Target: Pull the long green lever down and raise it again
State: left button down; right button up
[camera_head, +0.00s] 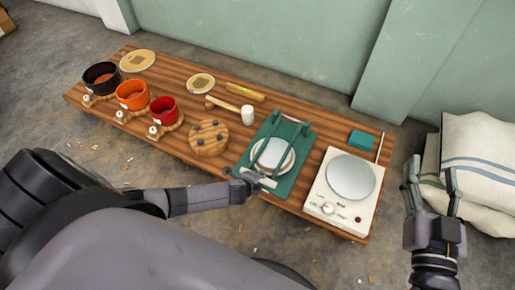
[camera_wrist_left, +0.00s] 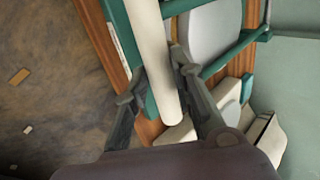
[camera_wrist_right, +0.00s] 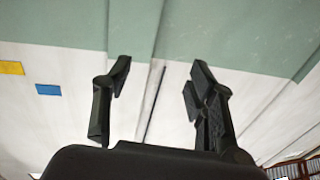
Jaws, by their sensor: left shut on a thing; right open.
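The green press (camera_head: 294,178) stands on the wooden board, with a round pale plate (camera_head: 272,153) in its middle. Its long green lever has a cream handle grip, which shows at the near side of the press; the handle grip (camera_wrist_left: 152,45) crosses the left wrist view. My left gripper (camera_head: 246,178) is at the near-left edge of the press, and its fingers (camera_wrist_left: 156,80) are closed around the cream grip. The lever's exact height above the base is hard to tell. My right gripper (camera_head: 431,176) is open and empty, right of the board, also in the right wrist view (camera_wrist_right: 160,78).
A cream hotplate device (camera_head: 322,206) stands close right of the press. A round wooden board with dark knobs (camera_head: 209,138) is to its left. Black (camera_head: 101,76), orange (camera_head: 132,95) and red (camera_head: 164,110) pots stand farther left. Striped sacks (camera_head: 480,160) lie beside my right gripper.

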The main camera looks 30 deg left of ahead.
pick_arm(q)
jog(key=shift+s+f, duration=0.45)
jog(key=shift+f, duration=0.4)
jog(key=shift+d+f+b, duration=0.1)
jog(key=shift+f+b, duration=0.25)
jog(key=shift+b, duration=0.05)
pick_arm(e)
jog(key=shift+s+a+r+t+y, duration=0.1)
jog(key=shift+s+r+t+y, duration=0.1)
jog(key=shift+r+t, duration=0.7)
jog(key=shift+s+a+r+t+y, duration=0.15)
jog(key=shift+r+t, duration=0.35)
jog(key=shift+r, duration=0.7)
jog(key=shift+d, duration=0.1)
pick_arm(q)
jog(key=c, duration=1.8)
grip_release()
jog(key=o, duration=0.4)
jog(key=shift+f, duration=0.1)
jog(key=shift+o, duration=0.2)
pick_arm(e)
jog(key=shift+w+f, duration=0.1)
jog(key=shift+w, duration=0.05)
pick_arm(q)
jog(key=v, duration=1.2)
jog(key=shift+w+r, duration=0.3)
jog(key=shift+w, duration=0.1)
